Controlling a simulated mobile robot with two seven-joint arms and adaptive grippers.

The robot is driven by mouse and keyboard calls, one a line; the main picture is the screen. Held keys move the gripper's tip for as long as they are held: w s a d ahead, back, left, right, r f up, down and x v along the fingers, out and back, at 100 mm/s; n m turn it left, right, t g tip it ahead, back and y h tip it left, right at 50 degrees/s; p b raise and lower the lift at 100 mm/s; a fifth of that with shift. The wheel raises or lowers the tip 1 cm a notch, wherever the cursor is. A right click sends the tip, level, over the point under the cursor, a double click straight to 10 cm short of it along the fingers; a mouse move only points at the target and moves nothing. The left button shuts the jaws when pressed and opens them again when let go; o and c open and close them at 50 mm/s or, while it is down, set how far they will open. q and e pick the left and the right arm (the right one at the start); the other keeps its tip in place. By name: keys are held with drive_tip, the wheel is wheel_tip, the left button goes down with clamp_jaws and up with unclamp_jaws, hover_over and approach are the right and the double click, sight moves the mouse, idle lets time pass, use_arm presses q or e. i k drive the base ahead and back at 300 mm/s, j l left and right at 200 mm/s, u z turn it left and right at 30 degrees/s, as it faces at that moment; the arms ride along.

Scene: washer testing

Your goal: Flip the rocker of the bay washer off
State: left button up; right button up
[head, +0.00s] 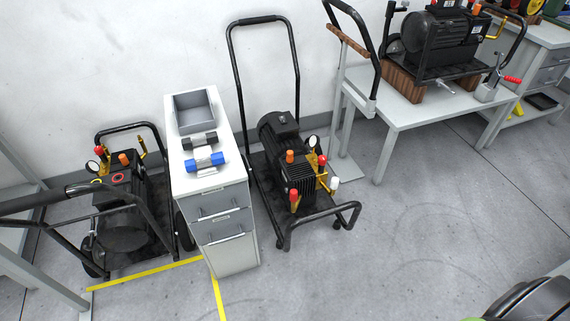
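A black pressure washer (123,226) on a wheeled frame stands at the left, beside yellow floor tape. It carries a gauge (92,166), an orange knob (123,158) and a reddish ring-shaped part (122,180) on top. I cannot make out its rocker or its position. A second washer (302,176) stands right of the cabinet, and a third washer (436,45) sits on wooden blocks on a bench. I cannot tell from labels which is the bay washer; the left one is by the tape. Neither of my grippers is in view.
A narrow drawer cabinet (226,226) stands between two washers, with a grey bin (195,111) and a blue-ended part (204,160) on top. Yellow tape (140,274) marks the floor. A black handle bar crosses the left side. The floor at centre right is clear.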

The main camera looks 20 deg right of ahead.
sight(283, 120)
drive_tip(key=l+u, duration=0.1)
drive_tip(key=u, duration=0.8)
drive_tip(key=l+u, duration=0.25)
drive_tip(key=l, duration=0.15)
drive_tip(key=k+l+u, duration=0.2)
drive_tip(key=l, duration=0.2)
drive_tip(key=l+u, duration=0.25)
drive_tip(key=l, duration=0.15)
drive_tip(key=k+l+u, duration=0.2)
drive_tip(key=l, duration=0.15)
drive_tip(key=k+l+u, duration=0.1)
drive_tip(key=l+u, duration=0.15)
drive_tip(key=k+l+u, duration=0.2)
drive_tip(key=l, duration=0.25)
drive_tip(key=k+l+u, duration=0.1)
drive_tip(key=k+l, duration=0.55)
drive_tip(key=l, duration=0.25)
drive_tip(key=k+l+u, duration=0.1)
drive_tip(key=k+l, duration=0.6)
drive_tip(key=l, duration=0.15)
